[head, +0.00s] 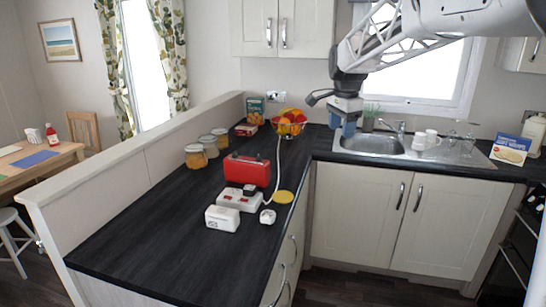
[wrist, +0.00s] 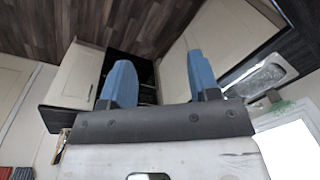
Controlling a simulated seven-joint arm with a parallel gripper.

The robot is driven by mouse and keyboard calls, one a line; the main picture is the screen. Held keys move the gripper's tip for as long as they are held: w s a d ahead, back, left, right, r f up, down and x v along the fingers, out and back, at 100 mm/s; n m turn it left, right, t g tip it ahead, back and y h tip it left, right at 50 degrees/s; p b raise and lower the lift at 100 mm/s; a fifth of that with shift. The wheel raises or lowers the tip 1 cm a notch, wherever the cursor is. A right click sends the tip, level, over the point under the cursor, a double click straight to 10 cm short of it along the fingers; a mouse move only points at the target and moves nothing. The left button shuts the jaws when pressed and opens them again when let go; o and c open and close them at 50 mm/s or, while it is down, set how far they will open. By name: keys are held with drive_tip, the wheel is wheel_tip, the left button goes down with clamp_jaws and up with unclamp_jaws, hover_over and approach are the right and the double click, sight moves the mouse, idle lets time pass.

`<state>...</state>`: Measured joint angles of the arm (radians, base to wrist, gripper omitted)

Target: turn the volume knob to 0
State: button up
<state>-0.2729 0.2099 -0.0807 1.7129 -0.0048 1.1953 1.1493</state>
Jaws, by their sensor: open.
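No volume knob can be made out in either view. A red box-shaped device (head: 247,170) with a dark top edge stands on the dark counter (head: 160,235); it may be a radio, but no knob or scale shows on it. A small white box (head: 222,218) stands in front of it, its markings too small to read.
Around the red device are a white power strip (head: 239,200), a white plug (head: 268,216) and a yellow disc (head: 284,197). Jars (head: 196,156) line the low wall, and a fruit bowl (head: 289,124) stands behind. The sink (head: 370,145) is at right. The near counter is clear.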

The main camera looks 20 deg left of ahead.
drive_tip(key=w+a+f+m, duration=0.2)
drive_tip(key=w+a+f, duration=0.1)
drive_tip(key=w+a, duration=0.45)
drive_tip(key=w+a+f+m, duration=0.2)
drive_tip(key=w+a, duration=0.5)
drive_tip(key=a, duration=0.1)
drive_tip(key=m+g, duration=0.1)
drive_tip(key=m, duration=0.3)
approach(259, 158)
drive_tip(key=shift+w+d+f, duration=0.15)
drive_tip(key=shift+w+f, duration=0.3)
drive_tip(key=shift+w, duration=0.15)
drive_tip(key=shift+w+a+f, duration=0.15)
drive_tip(key=shift+a+f, duration=0.15)
drive_tip(key=shift+a, duration=0.2)
drive_tip(key=shift+f, duration=0.2)
drive_tip(key=shift+f, duration=3.75)
drive_tip(key=shift+c, duration=0.2)
drive_tip(key=c, duration=0.9)
